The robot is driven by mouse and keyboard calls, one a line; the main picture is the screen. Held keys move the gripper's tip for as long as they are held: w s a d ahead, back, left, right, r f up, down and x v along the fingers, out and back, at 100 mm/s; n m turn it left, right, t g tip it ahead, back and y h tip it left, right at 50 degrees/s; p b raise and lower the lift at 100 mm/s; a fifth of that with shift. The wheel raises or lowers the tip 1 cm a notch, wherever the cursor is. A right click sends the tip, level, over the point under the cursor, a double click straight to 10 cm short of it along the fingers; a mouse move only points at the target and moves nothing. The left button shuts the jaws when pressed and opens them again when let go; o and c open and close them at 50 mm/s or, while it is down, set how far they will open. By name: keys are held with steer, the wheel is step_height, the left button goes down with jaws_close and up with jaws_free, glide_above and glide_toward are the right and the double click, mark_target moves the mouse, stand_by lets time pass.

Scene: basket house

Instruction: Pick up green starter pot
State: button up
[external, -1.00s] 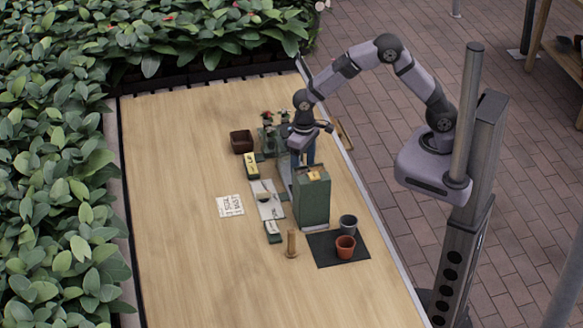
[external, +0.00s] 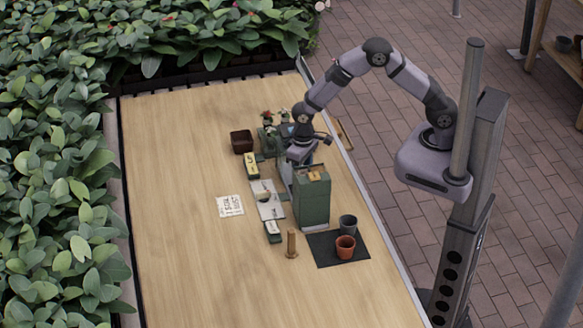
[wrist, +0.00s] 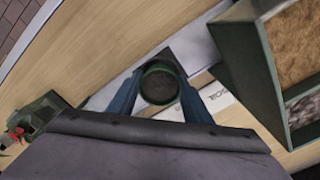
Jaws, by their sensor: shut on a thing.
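The green starter pot (wrist: 160,83) is round, with a green rim and a dark inside. In the wrist view it sits between the two blue fingers of my gripper (wrist: 161,90), which is shut on it. I look down into the pot's mouth, so its base is hidden. In the external view my gripper (external: 297,160) is at the far side of the tall green box (external: 312,206), low among the items there. The pot cannot be made out in that view.
The green box stands close beside my gripper, also at right in the wrist view (wrist: 243,70). Red-flowered plants (external: 267,116) and a brown square pot (external: 241,141) are nearby. A terracotta pot (external: 345,247) and grey pot (external: 348,224) stand on a black mat (external: 325,255). The table's left side is mostly clear.

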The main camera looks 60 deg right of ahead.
step_height(320, 180, up, 10)
steer(key=shift+f+b, duration=0.1)
steer(key=shift+b, duration=0.7)
steer(key=a+r+m+p, duration=0.25)
steer(key=a+p, duration=0.35)
steer(key=a, duration=1.3)
steer(key=s+d+f+m, duration=0.1)
steer(key=s+f+m, duration=0.1)
steer(key=s, duration=0.5)
steer(key=s+d+f+m, duration=0.1)
steer(key=s+f, duration=0.3)
steer(key=s, duration=0.4)
steer(key=shift+s+d+f+m+p, duration=0.3)
steer(key=shift+d+f+m+p, duration=0.05)
steer(key=shift+p, duration=0.1)
steer(key=shift+f, duration=0.15)
